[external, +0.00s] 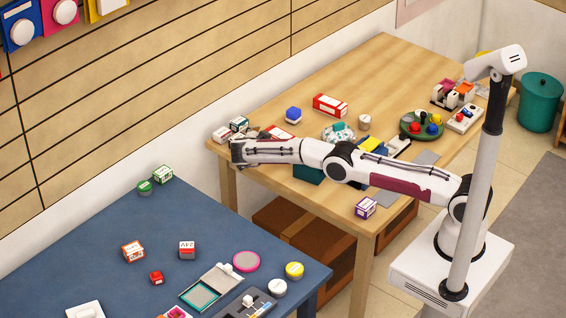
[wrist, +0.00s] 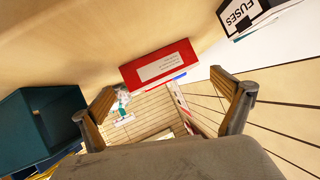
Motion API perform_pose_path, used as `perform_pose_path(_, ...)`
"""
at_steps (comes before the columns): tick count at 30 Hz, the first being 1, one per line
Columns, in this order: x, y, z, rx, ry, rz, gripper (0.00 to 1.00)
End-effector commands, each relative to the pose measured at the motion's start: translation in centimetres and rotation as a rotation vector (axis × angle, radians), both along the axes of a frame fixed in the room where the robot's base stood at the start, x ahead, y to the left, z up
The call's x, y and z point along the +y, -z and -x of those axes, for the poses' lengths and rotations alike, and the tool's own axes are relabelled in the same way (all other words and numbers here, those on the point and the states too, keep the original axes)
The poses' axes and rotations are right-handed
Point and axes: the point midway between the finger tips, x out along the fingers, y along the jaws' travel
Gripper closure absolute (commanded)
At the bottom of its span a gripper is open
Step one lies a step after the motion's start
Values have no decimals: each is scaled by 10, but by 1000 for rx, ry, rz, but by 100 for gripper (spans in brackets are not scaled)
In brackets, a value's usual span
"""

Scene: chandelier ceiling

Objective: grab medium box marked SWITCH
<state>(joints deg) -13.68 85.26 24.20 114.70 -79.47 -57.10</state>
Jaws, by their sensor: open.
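No label that I can read says SWITCH, so I cannot tell which box it is. My gripper (external: 238,152) is stretched out over the left end of the wooden table. In the wrist view my gripper (wrist: 172,98) is open, with nothing between its fingers. A red box (wrist: 160,66) with a pale label, too small to read, lies beyond the fingers. A box marked FUSES (wrist: 250,14) is at the upper right. A purple and white box (external: 365,207) stands at the wooden table's front corner, and a red and white box (external: 330,105) lies farther back.
A teal bin (wrist: 40,122) is at the left of the wrist view. A round green tray (external: 410,126) is on the wooden table.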

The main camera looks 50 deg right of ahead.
Motion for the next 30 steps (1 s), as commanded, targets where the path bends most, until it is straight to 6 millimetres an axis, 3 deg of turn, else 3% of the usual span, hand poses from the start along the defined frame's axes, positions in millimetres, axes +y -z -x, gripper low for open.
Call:
perform_pose_path(4,-17,10,-4,0,1,0,0)
perform_pose_path(12,-29,16,-8,0,-1,0,0)
perform_pose_path(30,-35,19,-9,0,-1,0,0)
